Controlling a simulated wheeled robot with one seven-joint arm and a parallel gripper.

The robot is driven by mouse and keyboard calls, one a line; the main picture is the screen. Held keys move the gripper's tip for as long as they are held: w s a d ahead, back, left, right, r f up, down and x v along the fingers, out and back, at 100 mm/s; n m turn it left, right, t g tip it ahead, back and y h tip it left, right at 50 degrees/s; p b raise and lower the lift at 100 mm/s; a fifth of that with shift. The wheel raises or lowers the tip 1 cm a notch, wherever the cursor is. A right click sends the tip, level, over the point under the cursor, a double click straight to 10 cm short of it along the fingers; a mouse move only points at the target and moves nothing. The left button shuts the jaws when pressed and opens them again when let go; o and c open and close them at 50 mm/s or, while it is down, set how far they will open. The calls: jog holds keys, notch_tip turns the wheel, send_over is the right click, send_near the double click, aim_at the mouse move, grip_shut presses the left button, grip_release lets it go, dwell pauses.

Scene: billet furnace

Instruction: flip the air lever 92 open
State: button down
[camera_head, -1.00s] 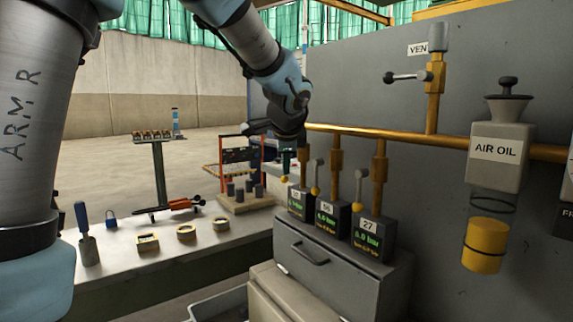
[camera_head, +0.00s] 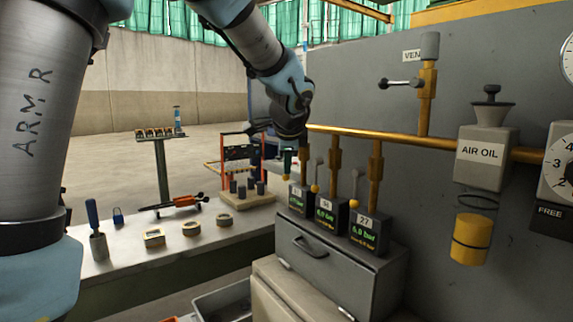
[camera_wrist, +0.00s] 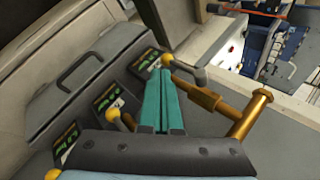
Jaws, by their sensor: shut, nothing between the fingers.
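Three small dark gauge boxes with green readouts stand in a row on a grey cabinet, each under a brass pipe. The right box (camera_head: 369,231) reads 27. The left box (camera_head: 296,198), farthest from me, has a label I cannot read clearly; no 92 is legible. My gripper (camera_wrist: 162,72) has its teal fingers together and empty, beside the far valve's yellow ball (camera_wrist: 167,60) and grey lever (camera_wrist: 198,76). I cannot tell whether they touch. In the head view the fingers (camera_head: 287,162) are just above the left box, partly covering its lever. The other two levers (camera_head: 318,165) (camera_head: 355,180) stand upright.
A brass pipe (camera_head: 400,137) runs along the grey panel above the boxes. The air oil unit (camera_head: 486,155) and a vent lever (camera_head: 400,84) are to the right. A workbench (camera_head: 130,257) with tools and rings is at left.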

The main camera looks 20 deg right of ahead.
jog(key=s+a+r+b, duration=0.1)
jog(key=s+a+r, duration=0.1)
jog(key=s+r, duration=0.3)
jog(key=s, duration=0.3)
jog(key=shift+s+a+r, duration=0.25)
jog(key=shift+s+a, duration=0.1)
jog(key=shift+s, duration=0.05)
jog(key=w+a+f+n+g+y+p, duration=0.2)
jog(key=w+a+f+n, duration=0.25)
jog(key=a+f, duration=0.4)
jog(key=s+a+f+n+g+p, duration=0.1)
jog(key=s+a+f+n, duration=0.1)
jog(key=a+n, duration=0.3)
jog(key=s+a+f+n+g+p, duration=0.1)
jog(key=s+a+f+n, duration=0.2)
jog(key=a, duration=0.9)
jog(key=s+a+f+n+g+y+p, duration=0.1)
jog(key=s+a+f+n+g+p, duration=0.1)
jog(key=a+f+n, duration=0.4)
jog(key=s+a+n, duration=0.1)
jog(key=a+n, duration=0.2)
jog(key=shift+s+a, duration=0.15)
jog(key=shift+s, duration=0.1)
